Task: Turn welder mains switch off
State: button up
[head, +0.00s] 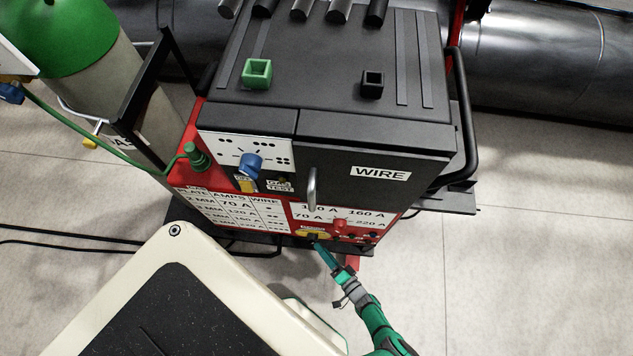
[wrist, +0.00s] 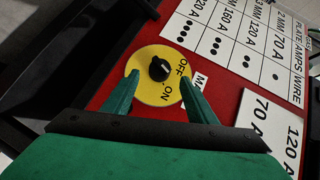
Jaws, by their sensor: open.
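The welder's mains switch is a black knob (wrist: 159,69) on a yellow round plate (wrist: 150,88) marked OFF and ON. A small pale mark shows on the knob, but I cannot tell clearly which word it points to. In the head view the yellow plate (head: 313,233) is low on the welder's red front (head: 283,212), partly hidden by my gripper. My gripper (wrist: 160,77) is open, with its two green fingers on either side of the knob over the plate. I cannot tell whether they touch it. In the head view my gripper (head: 317,243) reaches up to the plate from below.
A red knob (head: 340,224) and small black sockets (head: 372,235) are right of the switch. Above are a grey handle (head: 311,190) and a blue knob (head: 251,163). A gas bottle (head: 150,105) stands left. Black cables (head: 60,243) lie on the floor.

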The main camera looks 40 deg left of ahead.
aim_at(312, 239)
jog(key=shift+x, duration=2.6)
jog(key=shift+c, duration=0.3)
jog(key=c, duration=1)
